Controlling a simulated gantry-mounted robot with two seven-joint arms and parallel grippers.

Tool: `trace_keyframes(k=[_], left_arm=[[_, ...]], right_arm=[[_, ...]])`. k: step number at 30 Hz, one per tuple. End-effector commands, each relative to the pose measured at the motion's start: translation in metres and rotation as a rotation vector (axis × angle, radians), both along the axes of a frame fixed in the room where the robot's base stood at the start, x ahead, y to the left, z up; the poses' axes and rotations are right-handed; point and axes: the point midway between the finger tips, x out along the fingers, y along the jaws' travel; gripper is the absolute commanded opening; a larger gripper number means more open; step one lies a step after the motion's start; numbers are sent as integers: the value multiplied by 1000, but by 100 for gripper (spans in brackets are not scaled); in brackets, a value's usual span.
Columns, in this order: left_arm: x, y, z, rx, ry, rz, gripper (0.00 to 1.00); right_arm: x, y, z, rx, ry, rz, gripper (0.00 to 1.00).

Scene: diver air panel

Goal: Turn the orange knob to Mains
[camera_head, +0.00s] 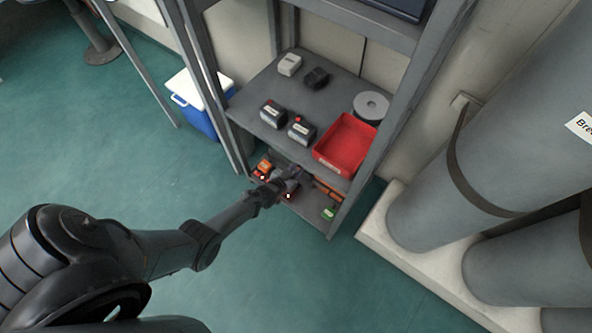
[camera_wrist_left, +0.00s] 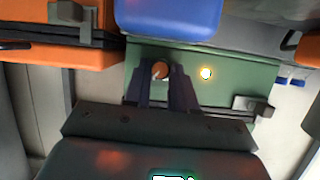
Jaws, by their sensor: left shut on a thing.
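The orange knob (camera_wrist_left: 160,70) shows as a small round orange face on a green panel (camera_wrist_left: 235,72) in the left wrist view. In the head view my left gripper (camera_head: 292,176) reaches to the lower part of a grey shelf unit, and the knob is hidden there. No Mains marking can be read. My right gripper is not in view.
Orange cases (camera_wrist_left: 85,60) and a blue object (camera_wrist_left: 168,17) sit close around the panel. Above my gripper, a shelf (camera_head: 262,88) holds a red tray (camera_head: 328,158) and several small items. Large grey cylinders (camera_head: 440,195) stand at right. Open green floor lies at left.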

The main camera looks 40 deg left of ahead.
Motion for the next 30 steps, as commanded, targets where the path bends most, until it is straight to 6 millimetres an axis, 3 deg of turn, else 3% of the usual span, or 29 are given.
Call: trace_keyframes(k=[15,30], left_arm=[[-1,5,-2,-359,-38,1,0],[-1,4,-2,-465,-51,1,0]], right_arm=[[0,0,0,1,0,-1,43],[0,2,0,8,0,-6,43]])
